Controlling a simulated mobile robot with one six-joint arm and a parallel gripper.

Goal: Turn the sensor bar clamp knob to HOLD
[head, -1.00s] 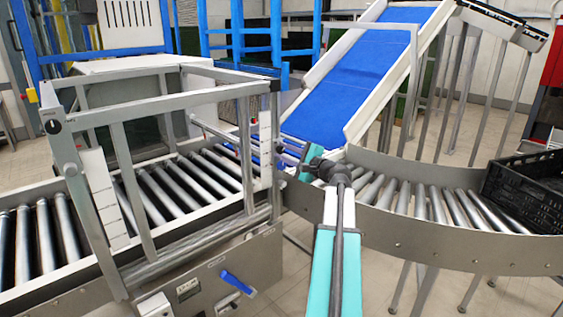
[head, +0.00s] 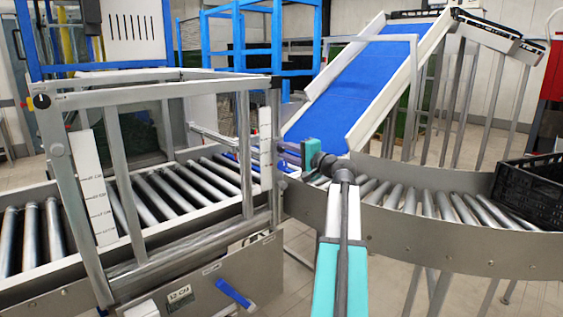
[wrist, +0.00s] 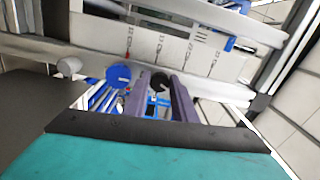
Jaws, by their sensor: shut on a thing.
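My gripper (head: 287,153) is at the right end of the metal frame over the roller conveyor, beside a white scale plate (head: 265,150). In the wrist view its two purple fingers (wrist: 160,90) are shut on a small dark knob (wrist: 160,82), which sits at the rail below the scale plate with printed marks (wrist: 178,45). A round blue knob (wrist: 118,76) is just left of the fingers, apart from them. The held knob is hidden behind the fingers in the head view. Its setting cannot be read.
A black knob (head: 40,101) is on the frame's near left corner. A blue lever (head: 234,293) sticks out below the conveyor side. The curved roller conveyor (head: 420,232) runs right to a black crate (head: 532,190). A blue inclined belt (head: 365,75) rises behind.

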